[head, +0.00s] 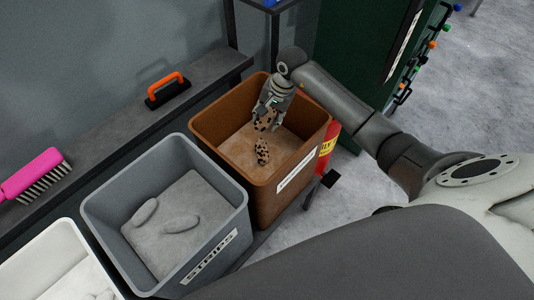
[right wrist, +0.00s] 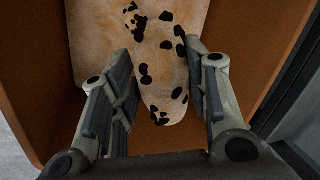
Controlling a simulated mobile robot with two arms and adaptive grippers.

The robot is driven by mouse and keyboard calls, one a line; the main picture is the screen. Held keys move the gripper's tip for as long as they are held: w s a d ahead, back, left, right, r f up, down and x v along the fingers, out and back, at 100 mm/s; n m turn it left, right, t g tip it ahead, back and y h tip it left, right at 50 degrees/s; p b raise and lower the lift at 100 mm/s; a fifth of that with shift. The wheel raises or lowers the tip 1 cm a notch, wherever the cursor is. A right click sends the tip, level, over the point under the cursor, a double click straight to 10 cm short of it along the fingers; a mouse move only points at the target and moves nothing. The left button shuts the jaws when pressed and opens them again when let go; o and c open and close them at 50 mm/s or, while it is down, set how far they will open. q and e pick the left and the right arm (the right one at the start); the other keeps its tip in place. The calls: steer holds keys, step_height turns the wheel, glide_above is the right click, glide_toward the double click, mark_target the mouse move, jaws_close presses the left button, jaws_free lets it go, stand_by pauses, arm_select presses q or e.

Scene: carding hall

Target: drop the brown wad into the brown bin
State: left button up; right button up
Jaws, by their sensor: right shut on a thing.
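The brown wad (right wrist: 162,75) is tan with dark spots. It sits between the two fingers of my right gripper (right wrist: 160,92) in the right wrist view. In the head view my right gripper (head: 268,112) points down inside the opening of the brown bin (head: 257,196), shut on the wad. A similar spotted piece (head: 261,152) shows just below it over the tan fill; I cannot tell whether it is separate from the held wad. The bin's wall also shows in the right wrist view (right wrist: 240,25). My left gripper is not in view.
A grey bin (head: 107,213) labelled STRIPS holds pale wads, left of the brown bin. A white bin (head: 40,262) stands farther left. A pink brush (head: 32,174) and an orange-handled tool (head: 167,92) lie on the ledge.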

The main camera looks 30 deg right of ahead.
steer(key=o, duration=1.1)
steer(key=v, duration=1.2)
